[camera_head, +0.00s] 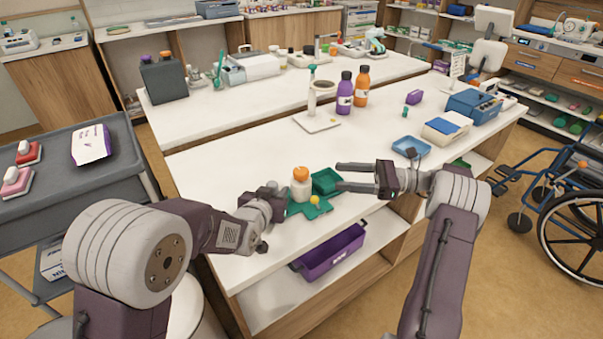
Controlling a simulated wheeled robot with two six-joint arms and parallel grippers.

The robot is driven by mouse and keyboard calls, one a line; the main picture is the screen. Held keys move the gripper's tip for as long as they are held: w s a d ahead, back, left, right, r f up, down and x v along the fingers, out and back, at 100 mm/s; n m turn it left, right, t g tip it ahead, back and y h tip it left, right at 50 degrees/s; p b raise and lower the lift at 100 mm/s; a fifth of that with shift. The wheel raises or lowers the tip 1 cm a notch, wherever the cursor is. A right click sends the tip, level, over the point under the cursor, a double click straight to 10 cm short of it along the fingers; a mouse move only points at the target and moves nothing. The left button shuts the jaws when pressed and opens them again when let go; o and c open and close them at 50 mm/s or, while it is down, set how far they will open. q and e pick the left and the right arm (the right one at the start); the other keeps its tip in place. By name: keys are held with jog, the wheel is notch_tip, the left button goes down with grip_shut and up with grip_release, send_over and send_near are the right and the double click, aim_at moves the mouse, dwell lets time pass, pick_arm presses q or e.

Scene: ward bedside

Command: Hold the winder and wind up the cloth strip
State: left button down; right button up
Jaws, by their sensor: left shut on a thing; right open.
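A flat green piece with a yellow knob (310,209), which looks like the winder, lies near the front edge of the white counter. My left gripper (280,200) is at its left side, shut on what appears to be its edge; the fingertips are hard to make out. A white container with an orange top (300,188) stands just behind the green piece; I cannot tell whether it is part of the winder. I cannot clearly make out the cloth strip. My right gripper (338,176) is open and empty, its fingers pointing left beside a small green tray (325,182).
A blue tray (410,147) and a blue-and-white box (447,130) lie to the right. Purple (344,94) and orange (362,88) bottles and a spray bottle on a board (318,124) stand behind. A purple bin (330,252) sits on the shelf below. The counter's left part is clear.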

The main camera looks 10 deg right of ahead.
aim_at(301, 170)
jog(key=x, duration=1.2)
grip_shut()
jog(key=shift+t, duration=0.3)
